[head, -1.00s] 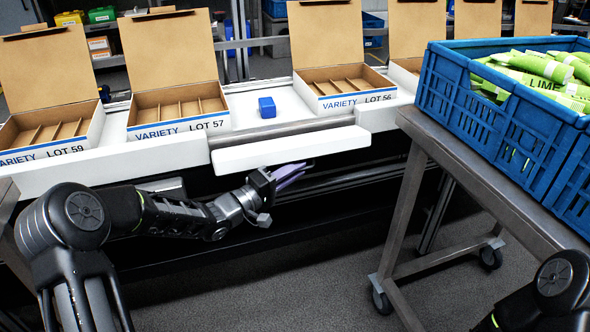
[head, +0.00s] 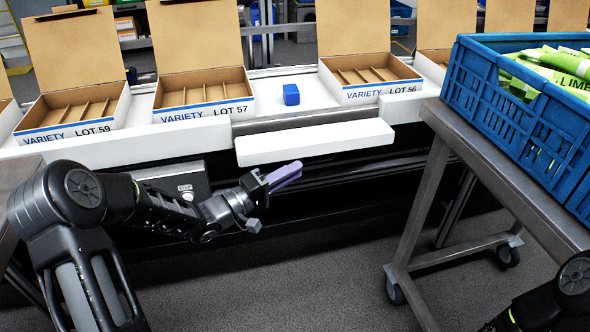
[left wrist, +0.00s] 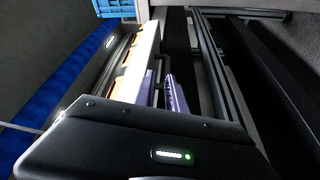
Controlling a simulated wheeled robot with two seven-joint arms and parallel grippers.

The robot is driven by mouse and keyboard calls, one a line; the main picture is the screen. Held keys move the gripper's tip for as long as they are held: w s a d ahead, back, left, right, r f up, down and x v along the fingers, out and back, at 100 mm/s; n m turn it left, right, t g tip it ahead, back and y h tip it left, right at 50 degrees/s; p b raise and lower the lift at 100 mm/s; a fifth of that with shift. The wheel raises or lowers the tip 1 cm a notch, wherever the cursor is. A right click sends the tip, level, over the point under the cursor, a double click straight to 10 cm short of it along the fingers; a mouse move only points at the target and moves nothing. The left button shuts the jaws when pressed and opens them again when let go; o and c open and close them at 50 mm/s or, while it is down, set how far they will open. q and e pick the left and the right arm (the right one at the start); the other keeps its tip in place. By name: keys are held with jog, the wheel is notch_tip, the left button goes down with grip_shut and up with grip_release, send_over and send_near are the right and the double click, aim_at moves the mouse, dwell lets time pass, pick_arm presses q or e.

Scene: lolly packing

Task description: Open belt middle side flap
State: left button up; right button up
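The belt's middle side flap (head: 315,142) is a long white panel in the head view. It sits lower than the white side panels beside it and juts outward, with a grey strip showing above it. My left gripper (head: 285,176) has purple fingers and is just below the flap, near its middle. In the left wrist view the purple fingers (left wrist: 168,92) lie beside a long pale panel edge. I cannot tell whether they touch the flap or how far apart they are. My right gripper is out of view.
A blue block (head: 291,94) sits on the belt behind the flap. Open cartons, LOT 57 (head: 203,112) and LOT 56 (head: 375,93), stand to either side. A steel cart (head: 480,150) with a blue crate (head: 510,98) of green packs stands at right. The floor between is clear.

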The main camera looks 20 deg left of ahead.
pick_arm(q)
jog(key=f+p+v, duration=0.1)
jog(key=p+v, duration=0.1)
jog(key=v, duration=0.7)
dwell(0.7)
jog(key=shift+w+r, duration=0.1)
jog(key=shift+a, duration=0.1)
dwell(0.6)
